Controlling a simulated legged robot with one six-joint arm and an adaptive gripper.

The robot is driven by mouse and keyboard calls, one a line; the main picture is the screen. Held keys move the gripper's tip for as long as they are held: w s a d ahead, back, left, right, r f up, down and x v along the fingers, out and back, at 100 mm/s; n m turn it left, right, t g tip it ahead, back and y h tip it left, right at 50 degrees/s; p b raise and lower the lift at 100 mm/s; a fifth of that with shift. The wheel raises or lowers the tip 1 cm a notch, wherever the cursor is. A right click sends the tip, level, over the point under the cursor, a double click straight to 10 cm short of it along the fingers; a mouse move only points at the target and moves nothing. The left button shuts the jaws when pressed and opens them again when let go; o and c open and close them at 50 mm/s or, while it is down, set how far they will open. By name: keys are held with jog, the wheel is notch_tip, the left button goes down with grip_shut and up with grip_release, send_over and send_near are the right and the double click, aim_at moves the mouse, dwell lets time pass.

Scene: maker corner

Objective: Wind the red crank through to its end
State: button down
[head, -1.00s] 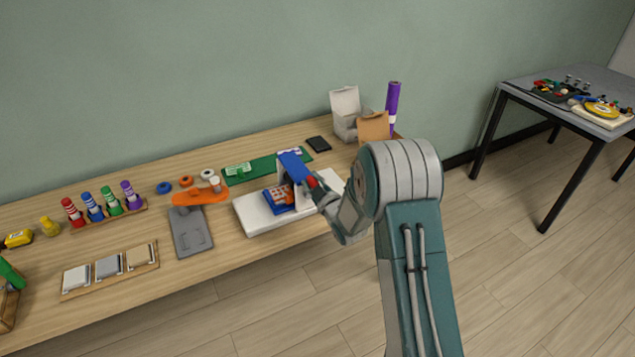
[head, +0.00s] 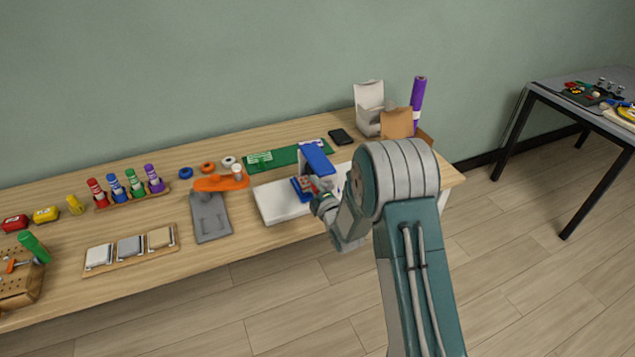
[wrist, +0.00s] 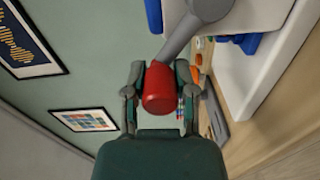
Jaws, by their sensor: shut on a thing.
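The red crank's knob (wrist: 160,88) sits between the two fingers of my gripper (wrist: 158,85) in the wrist view, and the gripper is shut on it. The crank belongs to a small machine with a white base (head: 277,203) and a blue top (head: 318,160), on the bench in the head view. There my gripper (head: 322,203) is at the machine's front right side, and my arm hides part of the machine and most of the crank.
The wooden bench (head: 215,257) holds a grey plate (head: 210,217), an orange tool (head: 220,183), a green board (head: 272,159) and a black phone (head: 341,136). A white box (head: 369,105) and a purple roll (head: 418,100) stand behind my arm. A dark table (head: 540,105) is at right.

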jog(key=shift+f+n, duration=0.4)
jog(key=shift+n, duration=0.4)
jog(key=shift+c, duration=2)
grip_release()
jog(key=shift+d, duration=0.1)
jog(key=shift+s, duration=0.15)
jog(key=v, duration=1.1)
jog(key=shift+s, duration=0.35)
